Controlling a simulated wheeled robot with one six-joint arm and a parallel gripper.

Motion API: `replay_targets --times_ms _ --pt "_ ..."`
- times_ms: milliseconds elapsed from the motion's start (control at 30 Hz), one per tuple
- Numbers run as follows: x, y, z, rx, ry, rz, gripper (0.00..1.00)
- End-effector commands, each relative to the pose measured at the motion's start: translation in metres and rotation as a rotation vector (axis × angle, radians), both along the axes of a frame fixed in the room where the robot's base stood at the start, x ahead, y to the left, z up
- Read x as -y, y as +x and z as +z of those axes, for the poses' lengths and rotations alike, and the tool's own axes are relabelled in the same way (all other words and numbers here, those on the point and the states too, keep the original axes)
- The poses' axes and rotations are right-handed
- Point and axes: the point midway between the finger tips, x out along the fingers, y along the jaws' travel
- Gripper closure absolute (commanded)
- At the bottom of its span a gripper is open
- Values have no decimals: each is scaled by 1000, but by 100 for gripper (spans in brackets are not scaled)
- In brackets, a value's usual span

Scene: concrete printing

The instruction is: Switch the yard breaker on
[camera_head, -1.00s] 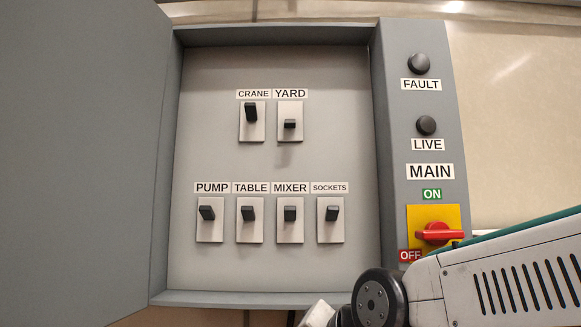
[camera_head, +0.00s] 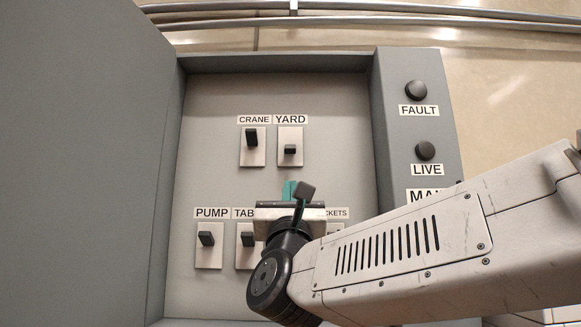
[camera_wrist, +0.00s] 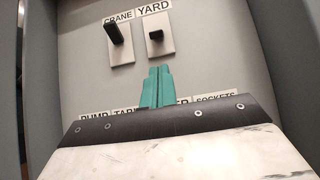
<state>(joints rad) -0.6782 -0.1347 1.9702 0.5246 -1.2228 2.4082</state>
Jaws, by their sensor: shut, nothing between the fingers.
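The yard breaker (camera_head: 290,150) is a black lever on a white plate under the YARD label, in the upper row of the open grey panel. Its lever looks short and sits lower on its plate than the crane lever (camera_head: 252,138) beside it. It also shows in the wrist view (camera_wrist: 156,36). My gripper (camera_head: 289,190) has teal fingers, closed together and empty. They are in front of the panel, below the yard breaker in the picture, and appear apart from it. The fingers also show in the wrist view (camera_wrist: 156,87), pointing up toward the yard plate.
The pump (camera_head: 206,239) and table (camera_head: 247,239) switches sit in the lower row; my arm hides the mixer switch and most of the sockets switch. FAULT (camera_head: 416,90) and LIVE (camera_head: 425,150) knobs are on the right side panel. The open door (camera_head: 80,160) stands at left.

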Motion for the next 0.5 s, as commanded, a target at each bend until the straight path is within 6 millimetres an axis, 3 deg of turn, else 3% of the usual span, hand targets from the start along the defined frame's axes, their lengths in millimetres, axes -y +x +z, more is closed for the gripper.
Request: replay_targets --times_ms 267,500 --pt "0 7 6 0 -1 -1 100" --pt "2 37 35 0 -2 -4 100"
